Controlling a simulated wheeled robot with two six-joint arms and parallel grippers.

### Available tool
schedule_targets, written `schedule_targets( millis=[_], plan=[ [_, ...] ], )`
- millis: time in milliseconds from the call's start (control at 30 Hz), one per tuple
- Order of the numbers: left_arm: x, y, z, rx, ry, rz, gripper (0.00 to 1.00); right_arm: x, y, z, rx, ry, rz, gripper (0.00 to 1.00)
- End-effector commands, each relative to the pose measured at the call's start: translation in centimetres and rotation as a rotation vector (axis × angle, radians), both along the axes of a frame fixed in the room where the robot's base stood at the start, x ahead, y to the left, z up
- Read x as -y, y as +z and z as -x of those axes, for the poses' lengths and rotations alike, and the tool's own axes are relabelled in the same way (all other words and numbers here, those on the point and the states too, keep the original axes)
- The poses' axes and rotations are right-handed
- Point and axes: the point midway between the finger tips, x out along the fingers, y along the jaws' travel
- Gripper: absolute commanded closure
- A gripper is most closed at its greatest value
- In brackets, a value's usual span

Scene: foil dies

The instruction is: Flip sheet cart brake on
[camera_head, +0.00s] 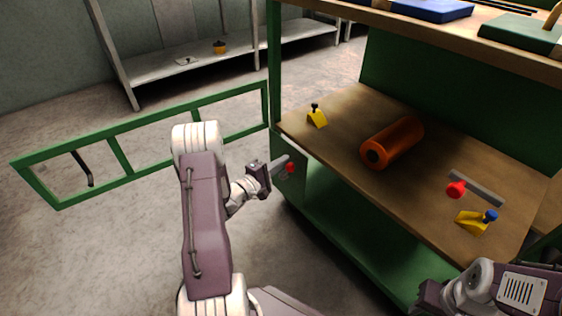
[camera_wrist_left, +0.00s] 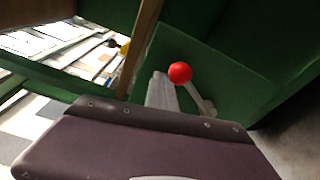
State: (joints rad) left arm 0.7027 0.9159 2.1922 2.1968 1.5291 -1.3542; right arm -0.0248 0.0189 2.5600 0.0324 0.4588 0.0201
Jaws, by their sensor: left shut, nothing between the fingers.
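A lever with a red ball knob (camera_head: 291,168) is on the green end panel of the cart (camera_head: 290,187). In the left wrist view the red knob (camera_wrist_left: 180,72) tops a grey lever arm (camera_wrist_left: 201,98) that slants down to the right, close to the fingers. My left gripper (camera_head: 284,162) is shut and empty, with its fingertips right by the knob. In the left wrist view the shut fingers (camera_wrist_left: 160,90) point up just left of the lever. I cannot tell whether they touch it. My right arm shows at the lower right corner; its fingertips do not show.
The cart's wooden shelf (camera_head: 340,125) holds an orange roll (camera_head: 393,143), a yellow block with a black knob (camera_head: 317,116), a grey bar with a red knob (camera_head: 475,188) and a yellow-blue piece (camera_head: 475,221). A green frame (camera_head: 115,153) extends left. A grey rack (camera_head: 165,80) stands behind.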

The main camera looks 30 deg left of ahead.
Motion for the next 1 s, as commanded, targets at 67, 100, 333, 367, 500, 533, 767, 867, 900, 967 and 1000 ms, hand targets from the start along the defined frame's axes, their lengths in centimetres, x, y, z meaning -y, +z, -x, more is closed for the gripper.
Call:
schedule_targets(
  millis=[67, 100, 333, 367, 500, 533, 767, 867, 900, 967, 1000],
  plan=[
    [0.6, -0.4, 0.2, -0.011, -0.015, 0.005, 1.00, 0.0, 0.0, 0.0, 0.000, 0.000, 0.000, 0.64],
    [0.7, -0.4, 0.2, -0.012, -0.017, 0.006, 1.00, 0.0, 0.0, 0.0, 0.000, 0.000, 0.000, 0.64],
    [0.9, -0.6, 0.3, -0.017, -0.020, 0.009, 1.00, 0.0, -0.1, 0.0, 0.000, 0.000, 0.000, 0.64],
    [0.9, -0.7, 0.3, -0.018, -0.020, 0.008, 1.00, 0.0, -0.1, 0.0, 0.000, 0.000, 0.000, 0.64],
    [1.0, -0.7, 0.3, -0.020, -0.020, 0.009, 1.00, 0.0, -0.1, 0.0, 0.000, 0.000, 0.000, 0.64],
    [1.0, -0.8, 0.3, -0.020, -0.021, 0.009, 1.00, 0.0, -0.1, 0.0, 0.000, 0.000, 0.000, 0.64],
    [0.1, -0.2, 2.6, -0.023, -0.010, 0.014, 1.00, 0.0, 1.9, 0.0, 0.000, 0.000, 0.000, 0.64],
    [-0.7, 0.1, 4.6, -0.017, -0.003, 0.013, 1.00, 0.0, 3.1, 0.0, 0.000, 0.000, 0.000, 0.64],
    [-1.0, 0.2, 5.4, -0.015, -0.002, 0.012, 1.00, 0.0, 3.5, 0.0, 0.000, 0.000, 0.000, 0.64],
    [-1.3, 0.2, 6.4, -0.011, 0.002, 0.010, 1.00, 0.0, 4.0, 0.0, 0.000, 0.000, 0.000, 0.64],
    [-1.5, 0.3, 7.0, -0.008, 0.002, 0.009, 1.00, 0.0, 4.3, 0.0, 0.000, 0.000, 0.000, 0.64]
  ],
)
